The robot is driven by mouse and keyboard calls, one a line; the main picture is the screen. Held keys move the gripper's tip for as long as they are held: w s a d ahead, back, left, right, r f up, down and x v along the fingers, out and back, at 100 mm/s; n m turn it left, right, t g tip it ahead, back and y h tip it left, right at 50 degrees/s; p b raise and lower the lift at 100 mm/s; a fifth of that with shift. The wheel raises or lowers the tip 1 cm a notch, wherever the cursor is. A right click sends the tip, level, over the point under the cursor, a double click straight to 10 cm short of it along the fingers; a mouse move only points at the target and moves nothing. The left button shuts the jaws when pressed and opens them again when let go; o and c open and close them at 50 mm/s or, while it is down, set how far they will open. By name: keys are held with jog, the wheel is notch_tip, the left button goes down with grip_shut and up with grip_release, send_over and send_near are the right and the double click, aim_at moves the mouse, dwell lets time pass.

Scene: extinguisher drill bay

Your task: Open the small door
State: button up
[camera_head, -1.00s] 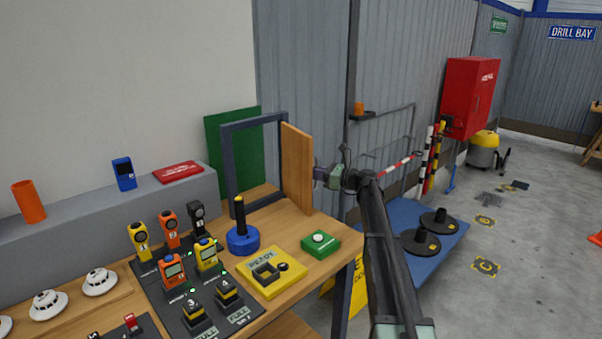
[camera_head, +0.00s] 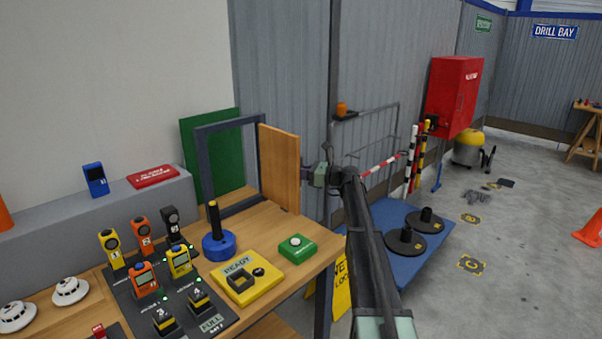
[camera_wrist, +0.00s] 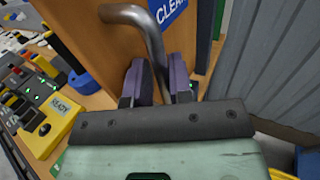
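The small door (camera_head: 279,168) is a wooden panel hinged on a dark upright frame (camera_head: 203,165) on the bench. It stands swung open, out from the frame towards the right. In the wrist view the door (camera_wrist: 90,35) carries a blue sign (camera_wrist: 172,12) and a curved grey metal handle (camera_wrist: 140,18). My gripper (camera_head: 322,174) is at the door's outer side. In the wrist view the purple fingers of my gripper (camera_wrist: 160,82) stand on both sides of the handle, close against it. The exact contact at the fingertips is partly hidden.
The wooden bench (camera_head: 275,222) holds a yellow READY block (camera_head: 240,292), a green button box (camera_head: 297,249), a blue base with a black stick (camera_head: 218,246) and several handheld devices. A green panel (camera_head: 232,175) stands behind the frame. A blue platform (camera_head: 395,262) lies right of the bench.

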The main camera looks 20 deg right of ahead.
jog(key=shift+o, duration=1.3)
jog(key=v, duration=1)
jog(key=shift+s+d, duration=0.25)
jog(key=shift+s, duration=0.05)
